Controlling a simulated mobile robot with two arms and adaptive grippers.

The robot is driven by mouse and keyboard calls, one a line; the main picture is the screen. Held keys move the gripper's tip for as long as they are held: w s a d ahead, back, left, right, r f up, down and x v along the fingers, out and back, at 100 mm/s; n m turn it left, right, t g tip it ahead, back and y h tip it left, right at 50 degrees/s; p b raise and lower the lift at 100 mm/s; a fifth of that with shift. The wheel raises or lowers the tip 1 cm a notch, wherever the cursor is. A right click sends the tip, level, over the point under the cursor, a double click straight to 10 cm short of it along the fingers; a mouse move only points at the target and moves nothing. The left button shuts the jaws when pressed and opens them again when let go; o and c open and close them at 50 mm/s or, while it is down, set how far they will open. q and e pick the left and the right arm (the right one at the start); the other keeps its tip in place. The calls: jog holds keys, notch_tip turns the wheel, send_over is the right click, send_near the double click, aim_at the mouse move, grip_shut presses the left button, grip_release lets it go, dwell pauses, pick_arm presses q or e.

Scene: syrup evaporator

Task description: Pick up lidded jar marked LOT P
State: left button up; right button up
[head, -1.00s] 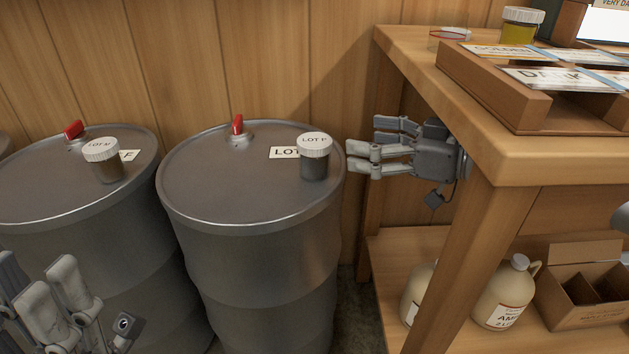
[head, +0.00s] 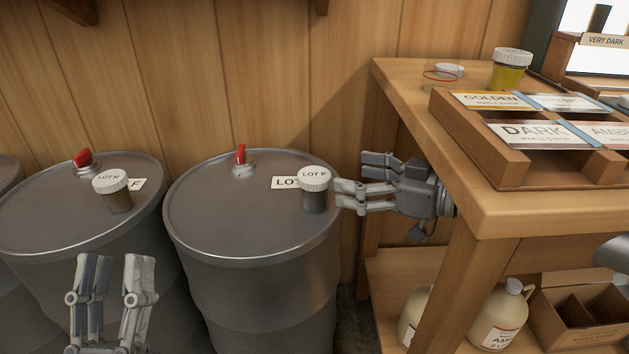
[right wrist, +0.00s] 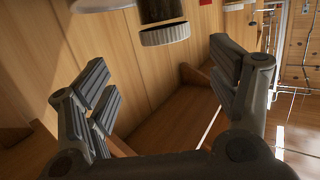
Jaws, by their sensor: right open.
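The lidded jar marked LOT P (head: 314,192) stands upright on the right part of the middle drum's top. It has a white lid and dark contents. My right gripper (head: 348,186) comes in from the right, open, with its fingertips close beside the jar; I cannot tell whether they touch. In the right wrist view, a dark jar with a white lid (right wrist: 165,36) appears upside down at the top edge, beyond the spread fingers (right wrist: 165,85); its label is not visible. My left gripper (head: 112,265) is open and empty at the lower left, in front of the drums.
Another lidded jar, marked LOT M (head: 114,192), stands on the left drum (head: 40,225). The middle drum (head: 225,215) has a red-handled valve (head: 240,155). A wooden bench (head: 415,115) stands close on the right, with an amber jar (head: 510,72) and label rack (head: 480,150).

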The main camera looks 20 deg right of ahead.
aim_at(321, 176)
jog(key=p+x, duration=0.3)
jog(key=p, duration=0.1)
jog(key=shift+s+a, duration=0.1)
jog(key=shift+a, duration=0.15)
pick_arm(q)
notch_tip(321, 176, down, 12)
jog(key=w+g+y, duration=0.3)
jog(key=g, duration=0.5)
pick_arm(e)
jog(key=shift+w+a+f, duration=0.1)
jog(key=shift+w+a, duration=0.1)
jog(key=shift+w+a+f, duration=0.25)
jog(key=shift+w+a, duration=0.15)
jog(key=shift+b+x, duration=0.5)
jog(key=shift+x, duration=1.45)
pick_arm(q)
notch_tip(321, 176, up, 4)
jog(key=shift+a+r+t+h, duration=0.2)
jog(key=shift+t+h, duration=0.4)
jog(key=shift+t, duration=0.6)
pick_arm(e)
jog(key=shift+f, duration=0.15)
jog(key=c, duration=1.3)
jog(key=shift+o, duration=0.2)
